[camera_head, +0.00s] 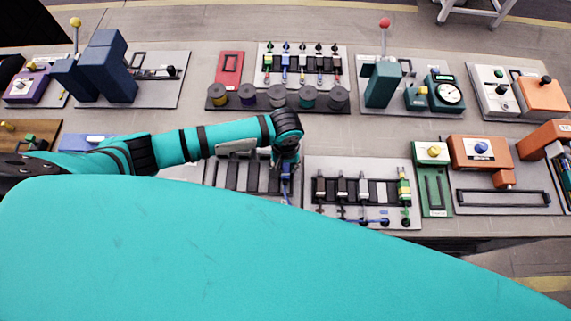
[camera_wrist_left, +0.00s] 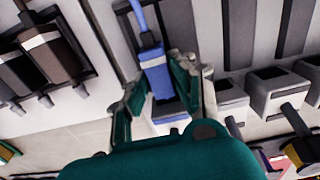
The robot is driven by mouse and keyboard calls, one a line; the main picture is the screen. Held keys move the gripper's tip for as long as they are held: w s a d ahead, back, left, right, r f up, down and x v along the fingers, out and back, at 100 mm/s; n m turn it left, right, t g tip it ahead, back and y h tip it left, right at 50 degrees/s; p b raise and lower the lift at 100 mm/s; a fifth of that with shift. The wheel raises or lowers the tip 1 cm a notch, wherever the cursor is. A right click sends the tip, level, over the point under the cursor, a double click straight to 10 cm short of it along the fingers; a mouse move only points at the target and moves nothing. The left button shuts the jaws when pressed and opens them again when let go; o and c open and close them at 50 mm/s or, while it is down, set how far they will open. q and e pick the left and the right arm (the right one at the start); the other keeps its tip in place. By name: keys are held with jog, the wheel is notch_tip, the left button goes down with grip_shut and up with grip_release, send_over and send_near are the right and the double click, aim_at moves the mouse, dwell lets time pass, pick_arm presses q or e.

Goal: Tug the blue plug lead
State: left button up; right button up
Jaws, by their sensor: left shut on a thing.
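The blue plug (camera_wrist_left: 154,68) has a white band and a blue lead (camera_wrist_left: 138,15) leaving its far end. In the head view the blue plug (camera_head: 286,187) shows just below my left gripper (camera_head: 286,165), at the right end of a grey panel (camera_head: 297,199) with dark slots. In the left wrist view my left gripper (camera_wrist_left: 160,85) has a finger on each side of the blue plug and is shut on it. My right gripper is not in view.
Behind are a row of round grey spools (camera_head: 277,97) and a rack of coloured plugs (camera_head: 303,63). My teal body hides the front of the table.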

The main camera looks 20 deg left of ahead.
aim_at(285, 168)
pick_arm(q)
jog(key=shift+s, duration=0.2)
grip_shut()
dwell(0.3)
jog(key=shift+w+f+p, duration=0.1)
jog(key=shift+p, duration=0.4)
jog(key=o, duration=1)
grip_release()
jog(key=shift+w, duration=0.1)
notch_tip(285, 168, up, 12)
jog(key=shift+r, duration=0.1)
